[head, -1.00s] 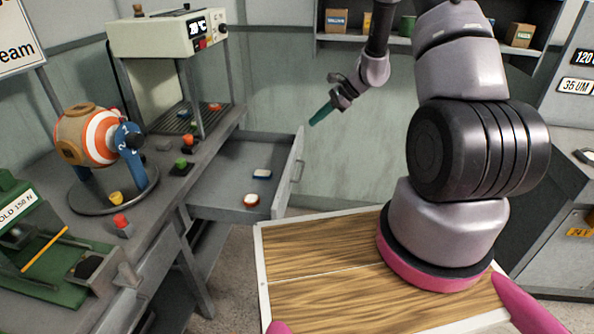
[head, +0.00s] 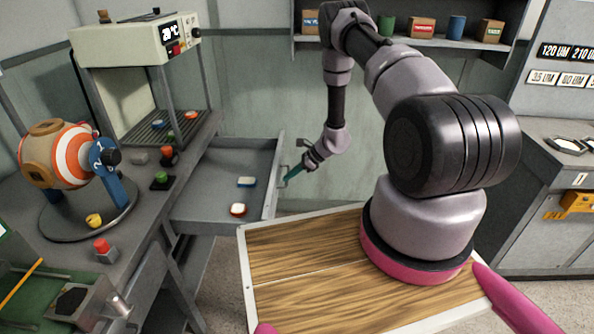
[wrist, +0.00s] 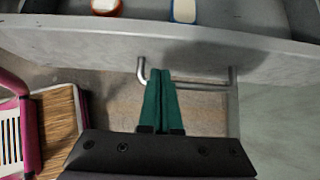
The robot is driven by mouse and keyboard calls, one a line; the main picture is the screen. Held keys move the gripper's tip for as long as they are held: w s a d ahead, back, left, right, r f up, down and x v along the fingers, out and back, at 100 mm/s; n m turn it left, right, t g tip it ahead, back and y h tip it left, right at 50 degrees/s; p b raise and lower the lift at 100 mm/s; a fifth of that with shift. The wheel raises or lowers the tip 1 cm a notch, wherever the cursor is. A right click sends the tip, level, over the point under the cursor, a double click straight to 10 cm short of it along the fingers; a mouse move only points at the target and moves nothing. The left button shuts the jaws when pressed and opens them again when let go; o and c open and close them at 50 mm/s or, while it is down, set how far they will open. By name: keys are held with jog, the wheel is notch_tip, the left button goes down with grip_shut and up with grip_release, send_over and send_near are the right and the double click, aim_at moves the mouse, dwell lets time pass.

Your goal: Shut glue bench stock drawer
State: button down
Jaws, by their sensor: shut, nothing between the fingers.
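The grey stock drawer (head: 210,190) stands open from the bench in the head view. It holds a blue-and-white piece (head: 246,182) and a round red-and-white piece (head: 238,209). My gripper (head: 286,182), with green fingers, is just outside the drawer front. In the wrist view the fingers (wrist: 160,78) are shut together, with nothing between them. Their tips overlap the metal bar handle (wrist: 205,86) near its left end, below the drawer front (wrist: 200,45). I cannot tell whether they touch the handle.
The bench (head: 140,205) on the left carries a striped ball on a round stand (head: 62,155) and a cream press (head: 140,42). A wall shelf (head: 400,45) with boxes is behind my arm. Grey cabinets stand at the right. Floor is clear below the drawer.

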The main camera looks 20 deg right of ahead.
jog(key=shift+x, duration=1.2)
